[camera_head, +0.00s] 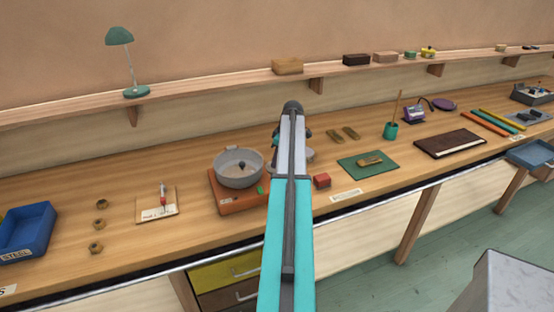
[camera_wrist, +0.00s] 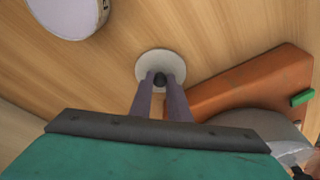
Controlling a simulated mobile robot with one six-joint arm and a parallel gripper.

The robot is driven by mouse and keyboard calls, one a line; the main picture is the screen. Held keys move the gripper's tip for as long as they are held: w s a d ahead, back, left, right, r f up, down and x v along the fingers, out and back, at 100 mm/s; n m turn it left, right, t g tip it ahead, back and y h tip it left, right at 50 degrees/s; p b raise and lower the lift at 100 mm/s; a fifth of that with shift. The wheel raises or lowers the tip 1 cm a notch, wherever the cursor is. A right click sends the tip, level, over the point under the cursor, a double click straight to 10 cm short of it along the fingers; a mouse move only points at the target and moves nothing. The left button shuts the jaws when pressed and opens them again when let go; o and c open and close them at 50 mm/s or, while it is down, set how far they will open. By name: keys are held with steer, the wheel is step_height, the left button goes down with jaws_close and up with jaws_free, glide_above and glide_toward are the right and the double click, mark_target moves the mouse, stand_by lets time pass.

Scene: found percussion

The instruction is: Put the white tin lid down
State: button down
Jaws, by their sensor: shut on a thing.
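The white tin lid (camera_wrist: 160,57) is a pale round disc with a dark knob (camera_wrist: 160,79), seen in the wrist view. My gripper (camera_wrist: 161,82) is shut on the knob, with one finger on each side. The lid is over bare wood between the orange base and a pale round object. I cannot tell whether the lid touches the bench. In the head view my arm hides most of the gripper, and the lid cannot be made out with certainty there.
A grey pan (camera_head: 238,170) stands on the orange base (camera_head: 240,203) left of my arm. A pale round object (camera_wrist: 68,14) is at the wrist view's upper left. A red block (camera_head: 321,181) and a green mat (camera_head: 352,170) lie right of my arm. Bare bench lies behind the pan.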

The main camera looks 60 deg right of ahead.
steer(key=shift+f, duration=0.15)
steer(key=c, duration=1.7)
jaws_free()
steer(key=shift+r, duration=0.25)
steer(key=shift+b+v, duration=1.4)
steer(key=shift+v, duration=4.5)
